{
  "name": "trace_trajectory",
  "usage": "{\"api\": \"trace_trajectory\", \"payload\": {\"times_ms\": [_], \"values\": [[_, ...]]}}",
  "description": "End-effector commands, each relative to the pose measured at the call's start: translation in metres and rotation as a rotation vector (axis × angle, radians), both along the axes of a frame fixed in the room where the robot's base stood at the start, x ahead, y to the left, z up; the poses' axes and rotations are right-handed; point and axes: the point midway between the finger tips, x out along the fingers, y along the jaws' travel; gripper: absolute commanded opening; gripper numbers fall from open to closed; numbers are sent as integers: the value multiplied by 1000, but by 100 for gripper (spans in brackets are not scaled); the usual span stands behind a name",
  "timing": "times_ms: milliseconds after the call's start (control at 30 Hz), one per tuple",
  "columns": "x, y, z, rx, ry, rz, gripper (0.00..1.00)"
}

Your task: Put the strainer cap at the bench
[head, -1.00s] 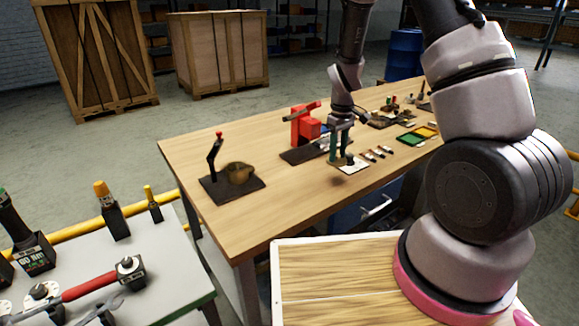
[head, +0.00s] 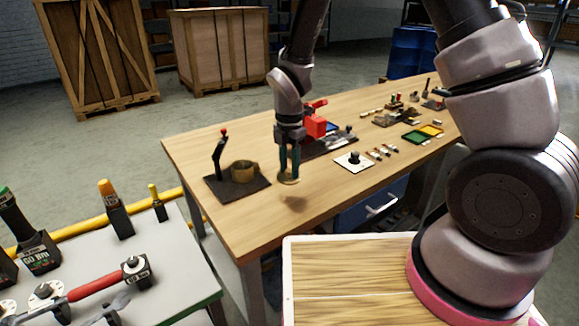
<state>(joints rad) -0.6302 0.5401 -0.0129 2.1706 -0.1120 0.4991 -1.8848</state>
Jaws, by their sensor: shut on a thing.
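My gripper (head: 289,172) hangs over the wooden bench (head: 235,222), fingers pointing down. It is shut on a small brass-coloured disc, the strainer cap (head: 289,180), held a little above the bench top, with a shadow on the wood below it. To its left, a brass cup-like body (head: 244,170) sits on a dark base plate (head: 222,190) beside an upright lever with a red knob (head: 221,145). The gripper is apart from this plate. The gripper's fingers partly hide the cap's top.
A red vise-like tool (head: 315,122) on a dark mat stands behind my gripper. A white card with a black knob (head: 354,161) and several small parts lie to the right. The bench front is clear.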

Motion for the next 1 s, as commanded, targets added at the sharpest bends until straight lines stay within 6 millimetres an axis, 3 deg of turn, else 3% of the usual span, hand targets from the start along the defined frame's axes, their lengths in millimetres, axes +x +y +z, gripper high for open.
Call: {"api": "trace_trajectory", "payload": {"times_ms": [167,700,1000], "values": [[1,-1,-5,-1,1,-1,0],[1,-1,-62,-1,1,-3,0],[1,-1,-73,0,0,-3,0]]}}
